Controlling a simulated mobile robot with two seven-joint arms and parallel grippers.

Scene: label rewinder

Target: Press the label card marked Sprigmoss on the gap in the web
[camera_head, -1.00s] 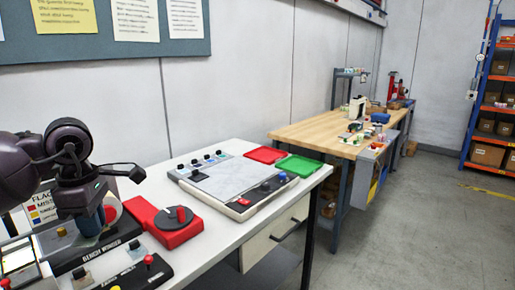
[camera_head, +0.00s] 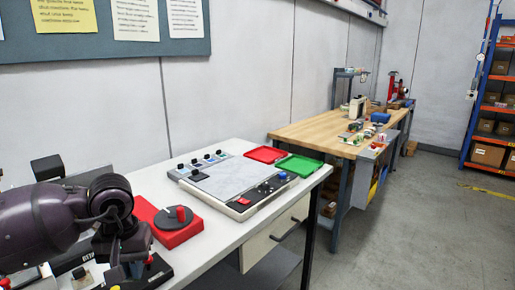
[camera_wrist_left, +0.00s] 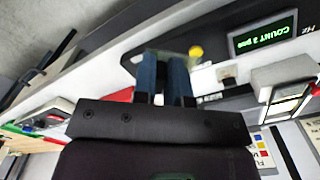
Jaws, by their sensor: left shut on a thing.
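My left gripper (camera_head: 128,268) points down in front of the bench rewinder at the lower left of the head view. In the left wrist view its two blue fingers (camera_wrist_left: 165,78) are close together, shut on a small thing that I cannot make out. No Sprigmoss marking is readable. Several small coloured cards with black knobs (camera_head: 207,158) stand along the back of a pale panel (camera_head: 228,182); their print is too small to read. The rewinder's green count display (camera_wrist_left: 262,36) shows in the left wrist view. The web and its gap cannot be made out. My right gripper is out of view.
A red block with a dark dial (camera_head: 172,222) stands just right of my left gripper. A red tray (camera_head: 264,154) and a green tray (camera_head: 299,166) lie at the far end of the white table (camera_head: 240,238). A wooden bench (camera_head: 312,131) stands beyond.

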